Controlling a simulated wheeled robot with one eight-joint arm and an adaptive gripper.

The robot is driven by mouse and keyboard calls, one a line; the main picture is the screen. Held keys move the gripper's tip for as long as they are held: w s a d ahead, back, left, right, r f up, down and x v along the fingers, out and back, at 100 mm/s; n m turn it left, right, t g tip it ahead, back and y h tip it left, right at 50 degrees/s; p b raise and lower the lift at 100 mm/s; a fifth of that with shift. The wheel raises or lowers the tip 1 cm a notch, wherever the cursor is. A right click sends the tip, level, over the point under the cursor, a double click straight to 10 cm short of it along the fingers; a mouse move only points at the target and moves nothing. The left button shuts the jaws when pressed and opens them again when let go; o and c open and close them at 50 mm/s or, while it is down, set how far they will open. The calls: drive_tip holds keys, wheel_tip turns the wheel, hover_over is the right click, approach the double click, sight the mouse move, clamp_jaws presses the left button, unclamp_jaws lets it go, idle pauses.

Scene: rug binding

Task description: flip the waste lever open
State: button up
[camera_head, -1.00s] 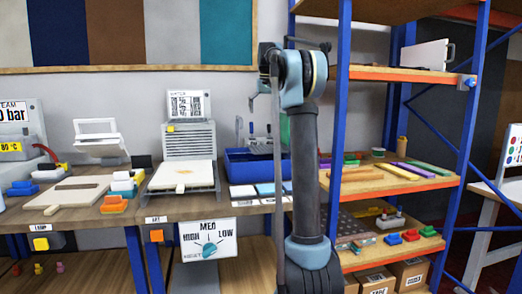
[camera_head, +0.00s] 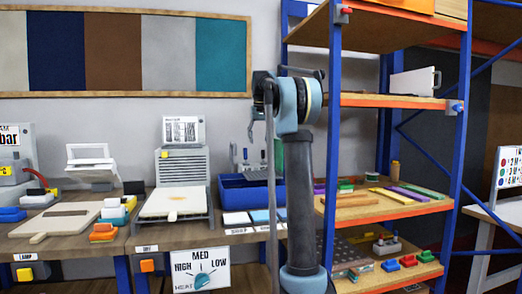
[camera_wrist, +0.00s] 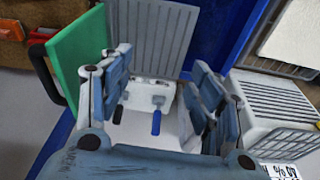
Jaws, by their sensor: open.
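My gripper (camera_wrist: 162,88) is open, with its two blue-grey fingers apart and nothing between them. Between the fingers, in the wrist view, is a pale fixture (camera_wrist: 150,92) below a ribbed grey panel. A small lever with a blue grip (camera_wrist: 156,121) hangs from it. A second similar lever is partly hidden by the left finger. No label is readable, so I cannot tell for sure which is the waste lever.
A green panel with a black handle (camera_wrist: 82,58) stands close to the left finger. A ribbed white unit (camera_wrist: 275,112) is right of the gripper. In the head view, a blue bin (camera_head: 250,196) sits on the workbench, left of a blue-post shelf (camera_head: 333,150).

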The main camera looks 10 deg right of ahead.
drive_tip(key=s, duration=0.2)
drive_tip(key=s+f, duration=0.1)
drive_tip(key=s, duration=0.2)
drive_tip(key=s+f, duration=0.1)
drive_tip(key=s, duration=0.1)
drive_tip(key=shift+s, duration=0.3)
clamp_jaws()
drive_tip(key=s+f, duration=0.6)
drive_tip(key=s, duration=0.4)
drive_tip(key=s+f, duration=0.5)
drive_tip(key=s, duration=0.4)
drive_tip(key=s+f, duration=2.5)
drive_tip(key=f, duration=0.2)
drive_tip(key=shift+f, duration=0.3)
